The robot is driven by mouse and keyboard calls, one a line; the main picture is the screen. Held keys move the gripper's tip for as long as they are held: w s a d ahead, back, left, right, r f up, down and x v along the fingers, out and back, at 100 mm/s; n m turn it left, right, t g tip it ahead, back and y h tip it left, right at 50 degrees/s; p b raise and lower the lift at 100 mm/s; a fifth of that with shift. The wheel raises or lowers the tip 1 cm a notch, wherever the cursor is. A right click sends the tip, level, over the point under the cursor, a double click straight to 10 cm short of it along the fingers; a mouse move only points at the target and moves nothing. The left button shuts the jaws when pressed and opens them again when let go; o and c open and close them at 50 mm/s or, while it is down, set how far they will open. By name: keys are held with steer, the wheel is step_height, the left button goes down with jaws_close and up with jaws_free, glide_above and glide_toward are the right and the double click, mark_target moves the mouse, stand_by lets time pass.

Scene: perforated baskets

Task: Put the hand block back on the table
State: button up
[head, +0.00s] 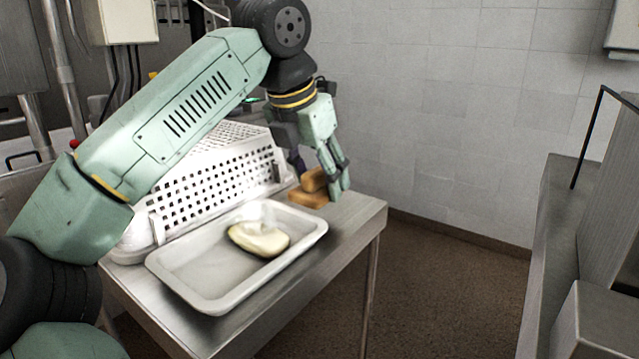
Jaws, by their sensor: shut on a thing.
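The hand block (309,198) is brown and wood-like, with an upper and a lower part showing. It is at the far right end of the steel table (352,218). My gripper (321,174) points down and is shut on the block's upper part. One finger hides part of the block's right side. I cannot tell whether the block's underside touches the table top or is just above it.
A pale grey tray (185,285) on the table holds a cream-coloured rounded item (258,240). A white perforated basket (205,180) stands behind it, partly hidden by my arm. Bare table top shows at the right end. A steel counter (560,200) is at far right.

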mark_target(319, 191)
steer(key=shift+w+d, duration=0.1)
steer(key=shift+w, duration=0.45)
steer(key=f, duration=0.1)
steer(key=f+p, duration=0.1)
steer(key=f, duration=0.1)
steer(key=shift+w, duration=0.4)
steer(key=shift+f, duration=0.35)
steer(key=shift+f, duration=0.2)
steer(key=o, duration=1.2)
steer(key=shift+r, duration=0.25)
steer(key=v, duration=1.2)
